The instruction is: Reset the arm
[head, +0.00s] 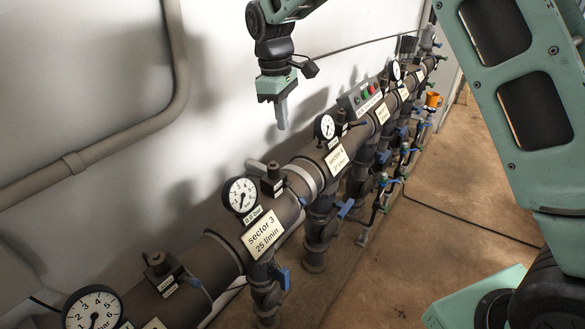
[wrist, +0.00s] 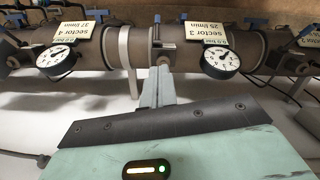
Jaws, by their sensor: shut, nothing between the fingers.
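My gripper (head: 282,115) hangs from my arm at the upper middle of the head view, above and behind the manifold pipe, in front of the white wall. Its fingers point down and are shut with nothing between them. In the wrist view the shut fingers (wrist: 157,85) point toward the pipe, between the sector 4 gauge (wrist: 57,55) and the sector 3 gauge (wrist: 220,64). The gripper appears apart from the pipe.
The manifold pipe (head: 283,200) runs diagonally with gauges, labels, blue-handled valves (head: 345,208) and a control box with coloured buttons (head: 362,95). An orange cup-like thing (head: 433,100) is at the far end. A grey conduit (head: 150,125) follows the wall. The brown floor (head: 455,190) is mostly clear.

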